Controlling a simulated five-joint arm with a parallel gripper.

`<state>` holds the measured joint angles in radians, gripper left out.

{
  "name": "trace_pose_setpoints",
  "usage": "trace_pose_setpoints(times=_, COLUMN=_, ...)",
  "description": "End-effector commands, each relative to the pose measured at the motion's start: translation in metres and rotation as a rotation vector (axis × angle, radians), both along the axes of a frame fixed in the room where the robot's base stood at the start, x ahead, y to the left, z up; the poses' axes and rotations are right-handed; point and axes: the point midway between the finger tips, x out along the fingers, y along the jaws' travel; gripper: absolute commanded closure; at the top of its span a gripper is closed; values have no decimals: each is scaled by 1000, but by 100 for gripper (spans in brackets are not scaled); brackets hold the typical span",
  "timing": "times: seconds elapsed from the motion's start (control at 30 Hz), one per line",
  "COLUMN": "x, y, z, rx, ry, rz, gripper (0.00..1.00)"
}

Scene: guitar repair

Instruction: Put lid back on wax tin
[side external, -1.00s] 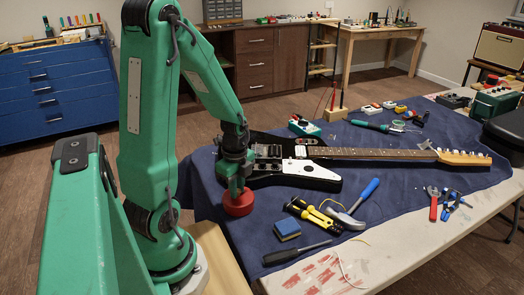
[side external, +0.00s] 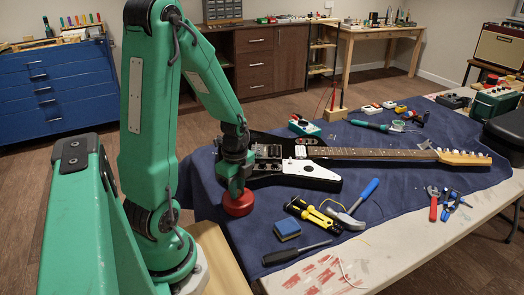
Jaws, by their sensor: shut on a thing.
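A round red tin (side external: 238,205) sits on the blue cloth at the near left of the guitar. I cannot tell the lid from the tin's body at this size. My gripper (side external: 237,189) points down right over the red top, and its fingers reach it. It is shut on the top of the red piece, which I take to be the lid. The fingertips are small and partly merge with the red shape. The seam between lid and tin is not visible.
A black and white electric guitar (side external: 300,170) lies just behind and right. The blue cloth (side external: 262,222) is bare between the tin and these.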

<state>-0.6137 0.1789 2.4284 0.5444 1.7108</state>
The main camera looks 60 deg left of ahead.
Motion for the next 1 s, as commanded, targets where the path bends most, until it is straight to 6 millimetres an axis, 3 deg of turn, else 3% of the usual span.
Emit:
trace_pose_setpoints(times=0.37, x=0, y=0, z=0, rx=0, ry=0, rz=0, gripper=100)
trace_pose_setpoints(times=0.4, x=0, y=0, z=0, rx=0, ry=0, rz=0, gripper=76)
trace_pose_setpoints(times=0.5, x=0, y=0, z=0, rx=0, ry=0, rz=0, gripper=57)
trace_pose_setpoints(times=0.7, x=0, y=0, z=0, rx=0, ry=0, rz=0, gripper=57)
trace_pose_setpoints(times=0.83, x=0, y=0, z=0, rx=0, ry=0, rz=0, gripper=35)
trace_pose_setpoints(times=1.0, x=0, y=0, z=0, rx=0, ry=0, rz=0, gripper=35)
